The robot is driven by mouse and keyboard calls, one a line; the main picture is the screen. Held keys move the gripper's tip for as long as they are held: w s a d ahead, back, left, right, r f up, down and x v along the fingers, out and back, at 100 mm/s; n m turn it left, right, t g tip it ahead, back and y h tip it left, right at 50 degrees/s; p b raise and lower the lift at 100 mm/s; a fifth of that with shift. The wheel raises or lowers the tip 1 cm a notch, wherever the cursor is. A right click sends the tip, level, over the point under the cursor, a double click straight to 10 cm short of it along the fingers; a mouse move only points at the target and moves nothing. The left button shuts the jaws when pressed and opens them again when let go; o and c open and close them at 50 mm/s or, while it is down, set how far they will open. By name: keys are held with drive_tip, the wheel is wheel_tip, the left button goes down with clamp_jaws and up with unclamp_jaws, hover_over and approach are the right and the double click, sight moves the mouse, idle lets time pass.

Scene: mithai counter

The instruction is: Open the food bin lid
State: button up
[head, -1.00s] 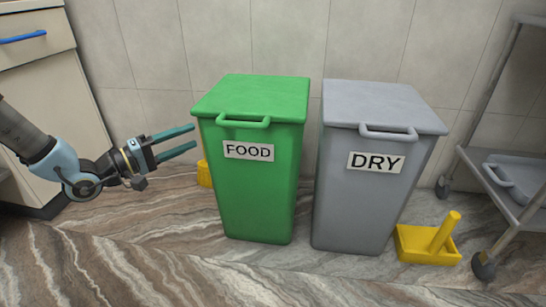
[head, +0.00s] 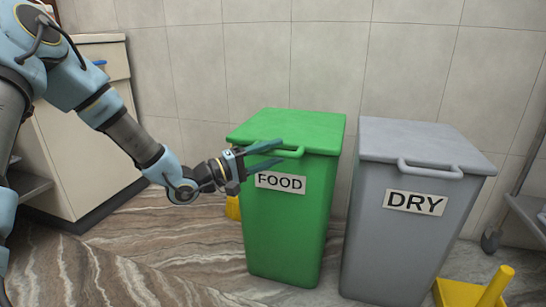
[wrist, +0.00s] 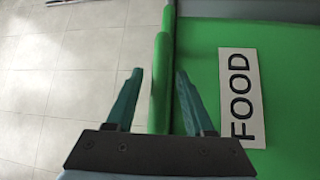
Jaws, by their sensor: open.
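The green food bin (head: 285,225) stands upright against the tiled wall, with a white FOOD label on its front. Its green lid (head: 290,125) is closed, with a bar handle (head: 288,153) along the front edge. My gripper (head: 272,154) is open at the left part of this handle. In the wrist view my gripper (wrist: 160,85) has its teal fingers apart, one on each side of the green handle bar (wrist: 161,90). The FOOD label (wrist: 239,98) shows to the right of the fingers. Whether a finger touches the bar cannot be told.
A grey DRY bin (head: 405,250) with a closed lid (head: 425,145) stands close to the right of the food bin. A yellow dustpan (head: 470,292) lies at the lower right. A cream cabinet (head: 85,150) is at the left. The marbled floor in front is clear.

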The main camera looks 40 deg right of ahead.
drive_tip(key=shift+d, duration=0.1)
drive_tip(key=shift+c, duration=0.3)
clamp_jaws()
idle(1.1)
